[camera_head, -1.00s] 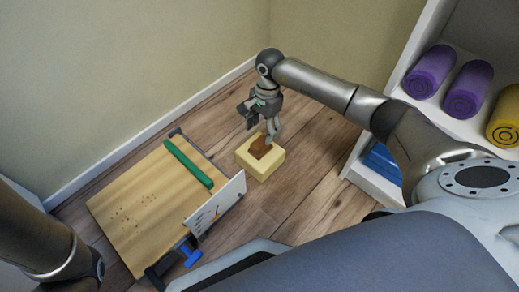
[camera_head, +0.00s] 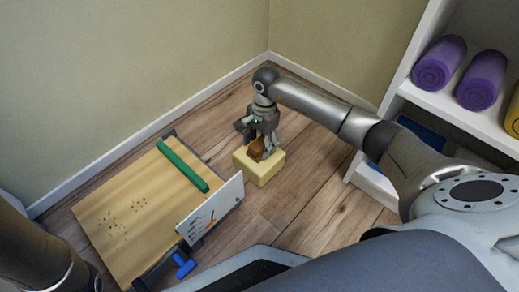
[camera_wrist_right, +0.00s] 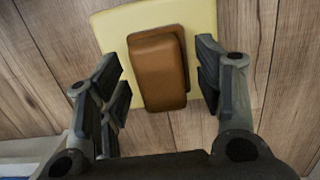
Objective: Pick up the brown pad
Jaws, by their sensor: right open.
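The brown pad (camera_head: 257,149) lies on top of a pale yellow block (camera_head: 262,172) on the wooden floor. My right gripper (camera_head: 263,150) points down over the pad. In the right wrist view the brown pad (camera_wrist_right: 158,70) sits between the two open fingers of the gripper (camera_wrist_right: 165,85), with a gap on each side. The yellow block (camera_wrist_right: 110,28) shows beneath and behind it. My left arm shows at the lower left of the head view, but its gripper is out of view.
A wooden table (camera_head: 110,215) with a green bar (camera_head: 183,166) and a white printed card (camera_head: 212,210) stands left of the block. A white shelf (camera_head: 460,125) with purple rolls (camera_head: 440,63) is at the right. Walls close off the back.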

